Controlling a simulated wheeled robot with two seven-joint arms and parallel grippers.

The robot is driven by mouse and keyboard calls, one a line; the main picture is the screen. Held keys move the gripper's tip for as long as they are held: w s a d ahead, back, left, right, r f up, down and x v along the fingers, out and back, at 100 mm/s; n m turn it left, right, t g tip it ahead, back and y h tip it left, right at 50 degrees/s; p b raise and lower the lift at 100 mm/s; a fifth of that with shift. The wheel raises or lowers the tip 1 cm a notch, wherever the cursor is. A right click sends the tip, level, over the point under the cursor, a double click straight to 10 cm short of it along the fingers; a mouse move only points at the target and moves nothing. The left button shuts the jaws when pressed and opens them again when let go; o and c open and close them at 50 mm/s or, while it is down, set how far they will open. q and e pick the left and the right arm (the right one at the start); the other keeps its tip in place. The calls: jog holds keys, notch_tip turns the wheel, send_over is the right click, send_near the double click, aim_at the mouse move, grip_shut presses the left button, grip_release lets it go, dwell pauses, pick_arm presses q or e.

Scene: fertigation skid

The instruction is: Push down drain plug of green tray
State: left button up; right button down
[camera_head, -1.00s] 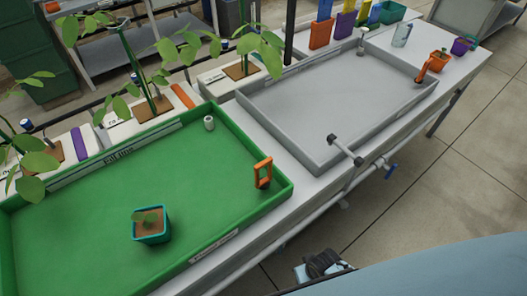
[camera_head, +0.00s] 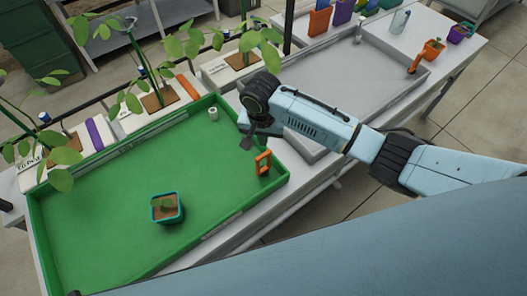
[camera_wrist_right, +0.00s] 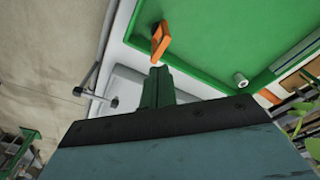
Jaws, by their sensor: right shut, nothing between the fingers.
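The green tray (camera_head: 100,240) lies on the bench at the left of the head view. An upright orange loop handle (camera_head: 263,162) stands in its near right corner and appears to be the drain plug; it also shows in the right wrist view (camera_wrist_right: 161,40). A short white cylinder (camera_head: 213,113) stands near the far right corner. My right gripper (camera_head: 247,143) is shut and empty, above the tray's right end, to the upper left of the orange handle and apart from it. In the right wrist view its fingertips (camera_wrist_right: 160,72) point toward the handle. My left gripper is not in view.
A teal pot with a seedling (camera_head: 167,207) sits in the green tray. The grey tray (camera_head: 385,95) with another orange handle (camera_head: 417,63) lies to the right, partly behind my arm. Leafy plants in white blocks (camera_head: 156,98) line the far side.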

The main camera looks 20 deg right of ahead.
aim_at(263, 155)
dwell(0.3)
jog(key=f, duration=0.5)
jog(key=shift+w+d+f, duration=0.15)
jog(key=shift+w, duration=0.1)
jog(key=shift+w+f+b, duration=0.1)
jog(key=shift+f+b, duration=0.25)
jog(key=shift+f, duration=0.5)
